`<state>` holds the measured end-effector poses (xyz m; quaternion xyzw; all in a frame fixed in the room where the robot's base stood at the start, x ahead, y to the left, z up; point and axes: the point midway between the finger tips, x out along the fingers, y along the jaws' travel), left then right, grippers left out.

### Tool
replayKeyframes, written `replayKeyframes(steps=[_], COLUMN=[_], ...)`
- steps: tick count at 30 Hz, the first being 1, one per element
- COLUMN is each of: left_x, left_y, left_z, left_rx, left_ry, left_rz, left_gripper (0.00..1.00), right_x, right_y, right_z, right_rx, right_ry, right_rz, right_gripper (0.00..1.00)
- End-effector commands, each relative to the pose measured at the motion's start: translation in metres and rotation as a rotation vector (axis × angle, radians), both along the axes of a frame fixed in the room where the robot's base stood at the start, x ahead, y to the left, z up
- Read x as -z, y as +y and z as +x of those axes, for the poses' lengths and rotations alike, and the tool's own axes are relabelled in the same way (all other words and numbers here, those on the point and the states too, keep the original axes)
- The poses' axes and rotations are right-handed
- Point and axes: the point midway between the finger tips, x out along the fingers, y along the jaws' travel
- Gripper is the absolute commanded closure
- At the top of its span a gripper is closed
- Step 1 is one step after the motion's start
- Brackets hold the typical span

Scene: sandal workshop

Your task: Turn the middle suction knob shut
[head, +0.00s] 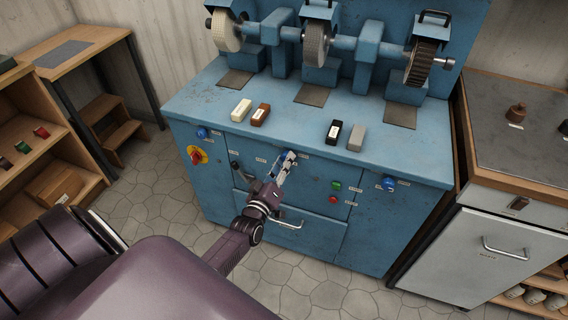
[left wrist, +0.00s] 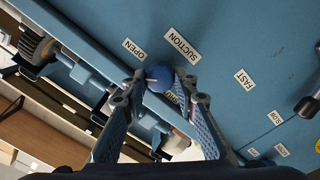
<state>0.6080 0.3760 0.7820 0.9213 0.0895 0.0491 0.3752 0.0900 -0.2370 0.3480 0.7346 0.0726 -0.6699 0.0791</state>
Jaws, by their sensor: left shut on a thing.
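The middle suction knob (head: 291,154) is a small blue knob on the front of the blue machine. In the left wrist view the knob (left wrist: 159,80) shows a white mark pointing to the picture's left, away from the SHUT label (left wrist: 173,97), which is partly hidden. The OPEN label (left wrist: 134,49) and the SUCTION label (left wrist: 181,44) are close by. My left gripper (head: 287,160) is at the knob, with its two fingertips (left wrist: 161,84) closed on either side of it. My right gripper is not in view.
Another blue knob (head: 202,132) is at the panel's left and one (head: 389,184) at its right. A red switch (head: 197,155), a black lever (head: 235,170) and a drawer handle (head: 289,225) are near my left arm. Polishing bars (head: 260,115) lie on the ledge above.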

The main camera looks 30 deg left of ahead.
Motion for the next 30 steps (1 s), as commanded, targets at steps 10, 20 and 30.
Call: replayKeyframes(steps=[10,20,30], left_x=[0.004,0.005,0.004], left_y=[0.000,0.000,0.000], left_z=[0.000,-0.001,0.000], left_rx=[0.001,-0.001,-0.001], left_ry=[-0.076,-0.146,-0.201], left_rz=[-0.318,-0.615,-0.840], left_gripper=[0.98,0.98,0.98], right_x=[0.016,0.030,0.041], right_y=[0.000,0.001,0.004], right_z=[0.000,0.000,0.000], right_rx=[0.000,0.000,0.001], right_ry=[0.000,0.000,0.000], right_rz=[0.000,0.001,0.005], right_gripper=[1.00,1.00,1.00])
